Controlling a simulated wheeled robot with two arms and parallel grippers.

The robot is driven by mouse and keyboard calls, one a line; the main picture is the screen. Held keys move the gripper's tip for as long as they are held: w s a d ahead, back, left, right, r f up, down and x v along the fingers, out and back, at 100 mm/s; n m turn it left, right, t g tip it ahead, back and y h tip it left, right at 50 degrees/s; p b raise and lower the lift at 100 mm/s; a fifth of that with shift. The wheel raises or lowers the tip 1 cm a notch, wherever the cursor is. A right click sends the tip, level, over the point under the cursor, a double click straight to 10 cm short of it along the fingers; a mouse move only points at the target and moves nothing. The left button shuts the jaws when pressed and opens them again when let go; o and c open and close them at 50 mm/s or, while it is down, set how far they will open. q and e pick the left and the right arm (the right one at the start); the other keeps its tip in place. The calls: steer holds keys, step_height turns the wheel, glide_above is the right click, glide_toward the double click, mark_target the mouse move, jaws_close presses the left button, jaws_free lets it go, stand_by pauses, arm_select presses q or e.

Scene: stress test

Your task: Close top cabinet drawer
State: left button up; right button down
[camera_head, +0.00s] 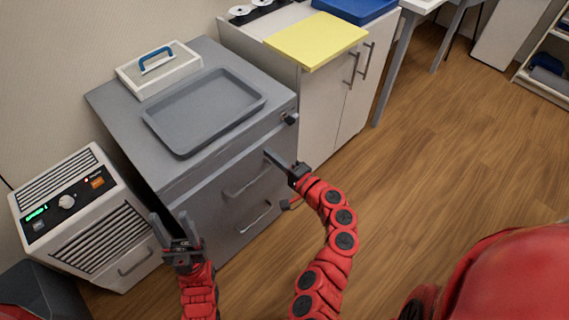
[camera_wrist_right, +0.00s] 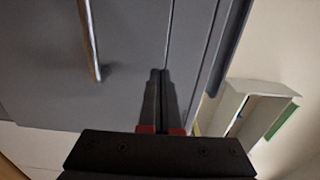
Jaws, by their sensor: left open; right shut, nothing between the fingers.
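The grey metal cabinet (camera_head: 189,64) stands against the wall at the left of the head view. Its front has the top drawer (camera_head: 232,155) just under the top edge, and bar handles (camera_head: 250,186) lower down. The top drawer looks nearly flush; I cannot tell whether a small gap is left. My right gripper (camera_head: 268,153) is shut and empty, its fingertips at the upper front, touching or very close. In the right wrist view its fingertips (camera_wrist_right: 160,72) point at grey panels with narrow seams. My left gripper (camera_head: 171,216) is open and empty near the cabinet's front left corner.
On the cabinet lie a grey tray (camera_head: 262,99) and a white box with a blue handle (camera_head: 185,66). A white appliance (camera_head: 100,228) stands left. A white cupboard (camera_head: 322,104) with a yellow board (camera_head: 316,40) stands right. The wooden floor (camera_head: 450,150) at right is clear.

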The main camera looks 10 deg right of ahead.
mark_target(260, 145)
steer(key=shift+x, duration=0.85)
steer(key=shift+b+x, duration=0.6)
steer(key=shift+x, duration=0.4)
steer(key=shift+r, duration=0.15)
steer(key=shift+s, duration=0.1)
